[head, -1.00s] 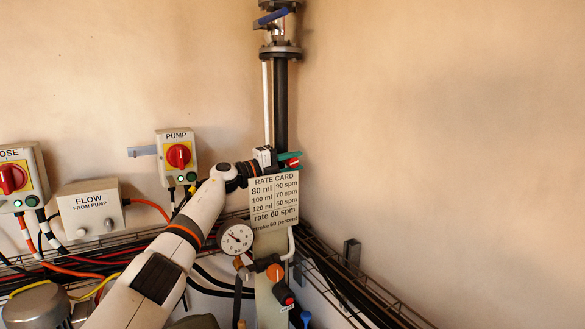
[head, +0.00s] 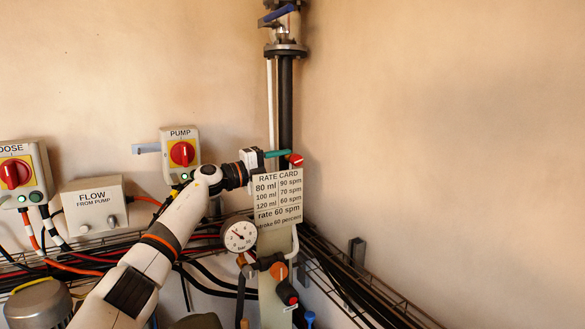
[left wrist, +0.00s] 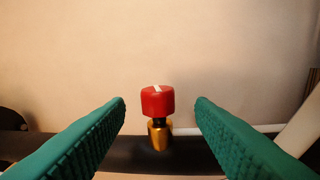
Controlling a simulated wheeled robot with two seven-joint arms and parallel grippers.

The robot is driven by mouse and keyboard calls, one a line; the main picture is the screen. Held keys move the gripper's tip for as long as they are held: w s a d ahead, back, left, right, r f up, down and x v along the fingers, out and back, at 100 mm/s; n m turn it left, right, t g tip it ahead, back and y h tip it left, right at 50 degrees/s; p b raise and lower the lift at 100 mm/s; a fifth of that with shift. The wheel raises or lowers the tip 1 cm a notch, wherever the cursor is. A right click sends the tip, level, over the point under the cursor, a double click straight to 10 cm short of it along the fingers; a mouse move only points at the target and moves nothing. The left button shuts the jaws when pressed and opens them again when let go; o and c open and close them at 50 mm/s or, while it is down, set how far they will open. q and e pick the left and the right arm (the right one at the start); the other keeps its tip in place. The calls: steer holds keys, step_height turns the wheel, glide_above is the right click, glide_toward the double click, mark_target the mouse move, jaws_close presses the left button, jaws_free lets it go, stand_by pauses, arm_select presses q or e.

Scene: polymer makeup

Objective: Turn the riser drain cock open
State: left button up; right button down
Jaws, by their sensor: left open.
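The drain cock is a red knob (head: 295,159) with a white mark on top, on a brass stem. It sits at the dark riser pipe (head: 285,105), just above the rate card. My left gripper (head: 284,154) reaches in from the left with its green fingers at the knob. In the left wrist view the red knob (left wrist: 157,101) appears centred between the two open green fingers (left wrist: 161,104), with a gap on each side. The white mark slants slightly. I cannot tell how deep the knob lies between the fingers. My right gripper is not in view.
The rate card (head: 279,197) hangs right below the gripper. A pressure gauge (head: 239,236) and an orange knob (head: 278,271) are lower down. The pump box (head: 181,154) and flow box (head: 93,204) are at left. The wall at right is clear.

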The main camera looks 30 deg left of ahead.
mark_target(293, 159)
arm_select(q)
steer(key=v, duration=0.2)
steer(key=shift+s+a+b, duration=0.15)
steer(key=shift+s+b, duration=0.25)
steer(key=s+a+r+n+g+y+p, duration=0.1)
steer(key=s+a+r+g+p, duration=0.1)
steer(key=s+r+g+p, duration=0.15)
steer(key=shift+t+y, duration=0.25)
steer(key=shift+y, duration=0.15)
steer(key=p+x, duration=0.3)
steer(key=x, duration=0.7)
steer(key=shift+w+d, duration=0.1)
steer(key=shift+d, duration=0.15)
steer(key=shift+w+d+f, duration=0.25)
steer(key=shift+w+d, duration=0.1)
steer(key=shift+w, duration=0.2)
